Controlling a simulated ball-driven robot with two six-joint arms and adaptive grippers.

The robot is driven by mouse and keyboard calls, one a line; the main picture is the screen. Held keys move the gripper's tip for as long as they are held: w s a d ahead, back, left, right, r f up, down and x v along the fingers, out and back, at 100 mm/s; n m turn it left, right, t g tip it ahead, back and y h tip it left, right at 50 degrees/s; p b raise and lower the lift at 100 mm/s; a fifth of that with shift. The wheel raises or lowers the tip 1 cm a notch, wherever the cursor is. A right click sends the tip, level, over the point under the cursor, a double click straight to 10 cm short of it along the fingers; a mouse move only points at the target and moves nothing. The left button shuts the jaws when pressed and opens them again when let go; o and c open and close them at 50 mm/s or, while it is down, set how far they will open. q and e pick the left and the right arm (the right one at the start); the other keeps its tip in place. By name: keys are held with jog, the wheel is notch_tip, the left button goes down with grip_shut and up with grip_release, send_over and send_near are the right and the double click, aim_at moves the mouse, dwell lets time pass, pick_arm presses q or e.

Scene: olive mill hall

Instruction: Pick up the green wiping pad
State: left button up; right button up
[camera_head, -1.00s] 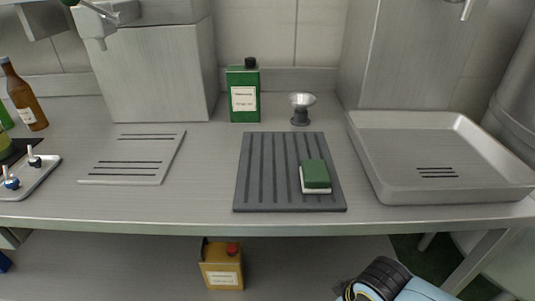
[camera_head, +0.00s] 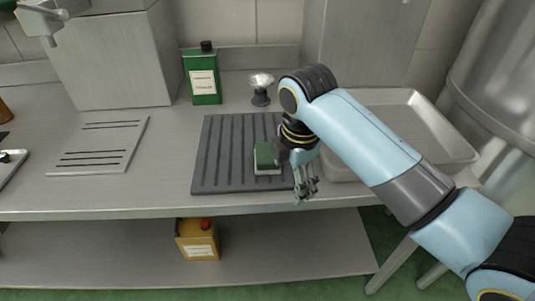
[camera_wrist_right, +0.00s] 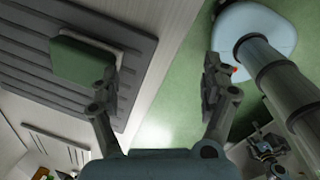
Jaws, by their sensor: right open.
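The green wiping pad (camera_head: 264,156) with a white underside lies on the right part of the dark ribbed mat (camera_head: 216,152). My right gripper (camera_head: 306,190) is just to the right of the pad in the head view, pointing down near the bench's front edge, and partly covers the mat's right side. In the right wrist view, the pad (camera_wrist_right: 80,62) lies at the left, close to the left finger. The right gripper (camera_wrist_right: 160,82) is open there, with nothing between its fingers. Whether the left finger touches the pad cannot be told.
A green tin (camera_head: 202,82) and a small metal cup-like stand (camera_head: 261,88) stand behind the mat. A shallow metal tray (camera_head: 440,120) is at the right, partly behind my arm. A yellow container (camera_head: 198,240) sits on the lower shelf.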

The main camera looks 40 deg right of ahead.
jog(key=w+r+n, duration=0.2)
jog(key=w+n, duration=0.1)
jog(key=n, duration=0.1)
jog(key=w+r+n, duration=0.3)
jog(key=w+n, duration=0.1)
jog(key=w+r+n+g+p, duration=0.1)
jog(key=w+r+n, duration=0.2)
jog(key=n, duration=0.1)
jog(key=shift+w+d, duration=0.3)
jog(key=n, duration=0.1)
send_over(267, 152)
jog(key=shift+y, duration=0.3)
jog(key=f, duration=0.5)
jog(key=shift+w+a, duration=0.2)
jog(key=shift+w, duration=0.15)
jog(key=f, duration=0.3)
jog(key=f+p, duration=0.1)
jog(key=shift+s+d+f, duration=0.25)
jog(key=shift+s+d, duration=0.05)
jog(key=shift+s, duration=0.05)
jog(key=shift+f, duration=0.4)
jog(key=shift+c, duration=0.3)
jog(key=c, duration=1.2)
